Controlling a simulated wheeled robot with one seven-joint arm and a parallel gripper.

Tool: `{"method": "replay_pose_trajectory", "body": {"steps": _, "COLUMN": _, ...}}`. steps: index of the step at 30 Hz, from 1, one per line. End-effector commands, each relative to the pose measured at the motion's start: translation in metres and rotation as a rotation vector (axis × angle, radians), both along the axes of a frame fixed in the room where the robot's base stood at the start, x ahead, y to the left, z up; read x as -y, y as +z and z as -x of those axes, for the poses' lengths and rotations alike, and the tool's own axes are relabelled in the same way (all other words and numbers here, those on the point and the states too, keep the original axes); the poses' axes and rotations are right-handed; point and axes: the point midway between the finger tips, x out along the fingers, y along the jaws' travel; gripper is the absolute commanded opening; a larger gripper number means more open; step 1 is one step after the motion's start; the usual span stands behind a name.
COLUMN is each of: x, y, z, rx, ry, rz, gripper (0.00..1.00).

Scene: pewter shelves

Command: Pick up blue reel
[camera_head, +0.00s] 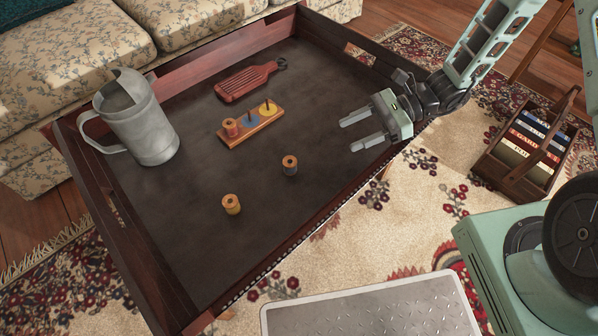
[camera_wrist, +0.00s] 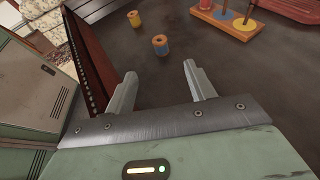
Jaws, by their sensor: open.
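The blue reel (camera_head: 289,165) stands upright on the dark tray table (camera_head: 330,100), right of its middle. In the wrist view the reel (camera_wrist: 160,46) shows blue thread between tan ends, just beyond the space between my fingertips. My gripper (camera_head: 350,135) is open and empty, apart from the reel, to its upper right in the head view. Both fingers of my gripper (camera_wrist: 160,69) show in the wrist view. A peg stand (camera_head: 250,124) holds a reddish reel (camera_head: 231,127) at its left end, with blue and yellow discs around the other pegs.
A yellow reel (camera_head: 231,204) stands nearer the tray's front edge. A grey metal jug (camera_head: 140,125) stands at the left, and a red ridged board (camera_head: 246,82) lies at the back. The tray has raised wooden walls. A book caddy (camera_head: 525,150) stands on the floor right.

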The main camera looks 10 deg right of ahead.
Motion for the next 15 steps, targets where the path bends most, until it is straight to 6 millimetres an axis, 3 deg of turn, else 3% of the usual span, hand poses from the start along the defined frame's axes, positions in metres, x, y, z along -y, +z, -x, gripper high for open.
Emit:
{"method": "replay_pose_trajectory", "body": {"steps": 5, "x": -0.014, "y": -0.013, "z": -0.001, "rx": -0.010, "ry": -0.017, "rz": -0.006, "gripper": 0.55}}
{"method": "replay_pose_trajectory", "body": {"steps": 15, "x": -0.079, "y": -0.042, "z": 0.005, "rx": -0.008, "ry": -0.011, "rz": -0.004, "gripper": 0.55}}
